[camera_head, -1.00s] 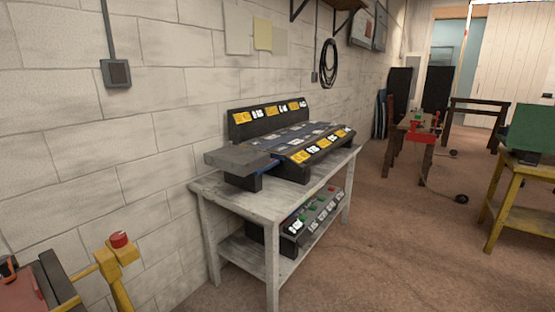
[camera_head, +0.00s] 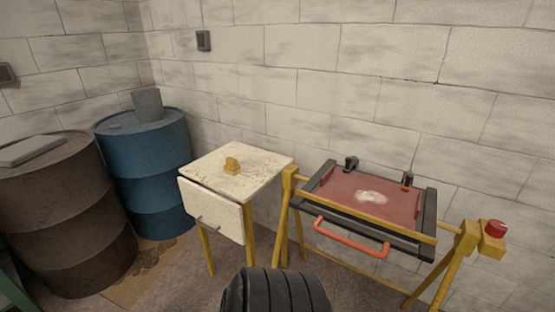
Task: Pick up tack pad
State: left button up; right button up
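A small yellow lump (camera_head: 232,165) lies on top of a cream cabinet (camera_head: 216,188) with yellow legs; it looks most like the tack pad, but it is too small to be sure. A pale, whitish patch (camera_head: 371,197) shows on the red panel (camera_head: 343,188) of the bench to its right; I cannot tell whether it is a loose thing or a mark. Neither of my grippers is in view.
The yellow-legged bench has an orange-red handle (camera_head: 350,238) in front and a red button (camera_head: 495,228) at right. A blue drum (camera_head: 147,180) and a brown drum (camera_head: 62,215) stand left. A black ribbed round thing (camera_head: 275,291) is at the bottom middle. A block wall closes the back.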

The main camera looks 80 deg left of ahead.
aim_at(231, 168)
jog(key=u, duration=3.1)
